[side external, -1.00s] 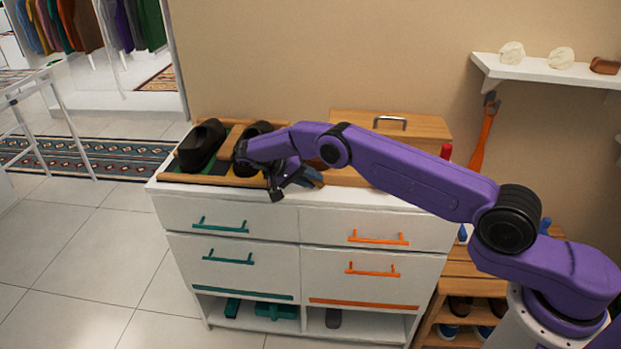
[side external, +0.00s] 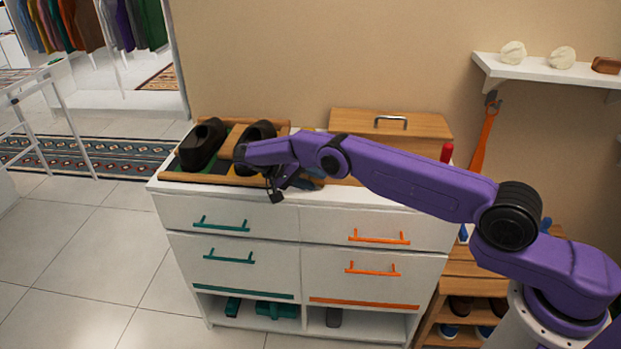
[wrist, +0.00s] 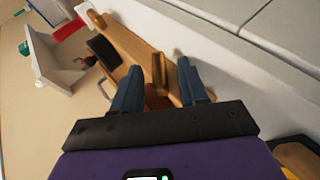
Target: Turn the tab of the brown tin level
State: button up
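My gripper (wrist: 158,88) is open, with two blue fingers apart in the wrist view. A reddish-brown piece (wrist: 157,101), probably the brown tin, shows low between the fingers, partly hidden by my gripper. A tan-brown upright piece (wrist: 158,73) stands just beyond it, between the fingertips; it may be the tab, but I cannot tell for sure. No clear contact with either finger shows. In the side view my gripper (side external: 288,185) is over the front of the dresser top, right of the black shoes, and the tin cannot be made out there.
Black shoes (side external: 203,146) sit in a wood-edged tray (side external: 222,181) at the left of the white dresser (side external: 271,216). A wooden box (side external: 424,128) with a metal handle stands at the back right. A wall shelf (side external: 540,72) is at the upper right.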

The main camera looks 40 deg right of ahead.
notch_tip(320, 180, up, 3)
jog(key=shift+r, duration=0.2)
jog(key=shift+s+d+r, duration=0.3)
jog(key=shift+s+r, duration=0.6)
jog(key=s+r, duration=0.7)
jog(key=s, duration=0.5)
jog(key=shift+d+r, duration=0.25)
jog(key=shift+r, duration=0.15)
jog(key=shift+s, duration=0.1)
